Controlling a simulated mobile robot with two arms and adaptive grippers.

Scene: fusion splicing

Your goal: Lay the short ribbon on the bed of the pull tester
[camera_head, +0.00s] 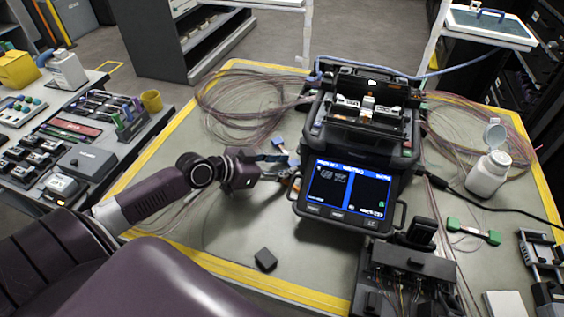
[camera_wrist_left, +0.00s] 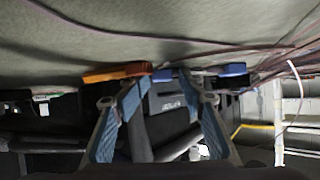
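My left gripper (camera_head: 274,163) is over the mat just left of the fusion splicer. In the left wrist view its two blue-padded fingers (camera_wrist_left: 166,88) are apart, with nothing clearly held between them. An orange piece (camera_wrist_left: 115,72) and a blue piece (camera_wrist_left: 232,69) lie close by its fingertips. I cannot make out the short ribbon for certain; a green-ended, dumbbell-shaped piece (camera_head: 473,232) lies on the mat at the right. A metal-and-black device (camera_head: 541,262) at the right edge may be the pull tester, but I cannot tell. My right gripper is not in view.
The splicer (camera_head: 343,188) with its lit blue screen stands mid-table. Coiled fibres (camera_head: 240,103) lie behind left. A white bottle (camera_head: 488,174) with its lid open stands right. A black fixture (camera_head: 408,265) is in front. A small dark block (camera_head: 265,259) lies on otherwise clear mat.

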